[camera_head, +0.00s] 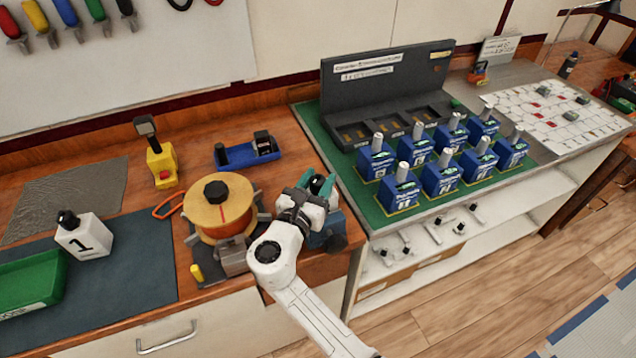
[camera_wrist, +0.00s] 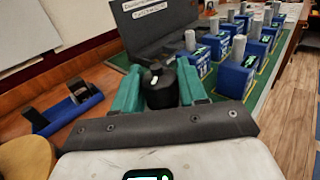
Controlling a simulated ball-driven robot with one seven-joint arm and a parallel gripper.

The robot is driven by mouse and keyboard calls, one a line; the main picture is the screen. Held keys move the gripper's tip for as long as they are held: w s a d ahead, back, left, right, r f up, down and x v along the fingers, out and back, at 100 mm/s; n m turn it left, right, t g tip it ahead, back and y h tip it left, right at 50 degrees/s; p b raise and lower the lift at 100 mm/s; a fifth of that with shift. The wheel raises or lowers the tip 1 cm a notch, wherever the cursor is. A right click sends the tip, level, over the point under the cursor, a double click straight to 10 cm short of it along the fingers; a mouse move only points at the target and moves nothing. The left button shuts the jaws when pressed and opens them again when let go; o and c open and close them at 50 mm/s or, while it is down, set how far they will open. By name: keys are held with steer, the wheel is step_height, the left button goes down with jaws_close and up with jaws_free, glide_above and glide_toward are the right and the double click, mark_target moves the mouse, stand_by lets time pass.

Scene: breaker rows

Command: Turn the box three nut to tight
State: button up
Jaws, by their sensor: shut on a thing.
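My gripper (camera_head: 318,185) has teal fingers. In the wrist view it (camera_wrist: 160,88) is shut on a dark round knob-like thing (camera_wrist: 158,84). A blue-grey body (camera_head: 328,238) shows below the fingers near the right end of the wooden bench; I cannot tell whether the knob belongs to it. Two rows of blue boxes (camera_head: 400,194), each with a pale upright cylinder on top, stand on the green mat right of my gripper. They also show in the wrist view (camera_wrist: 236,72). Their labels are too small to read, so I cannot tell which is box three. No nut is clearly visible.
A dark panel (camera_head: 388,70) stands behind the boxes. Small T-shaped parts (camera_head: 430,232) lie on the shelf below the boxes.

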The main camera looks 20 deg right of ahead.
steer(key=shift+m+g+h+b, duration=0.95)
steer(key=shift+m+g+h, duration=0.65)
steer(key=shift+g, duration=0.6)
steer(key=shift+m+g, duration=0.3)
steer(key=o, duration=0.9)
steer(key=shift+o, duration=0.2)
steer(key=b+v, duration=0.2)
steer(key=v, duration=0.8)
steer(key=shift+s+a+b, duration=0.15)
steer(key=shift+a+b, duration=0.15)
steer(key=shift+o, duration=0.2)
steer(key=shift+f, duration=0.15)
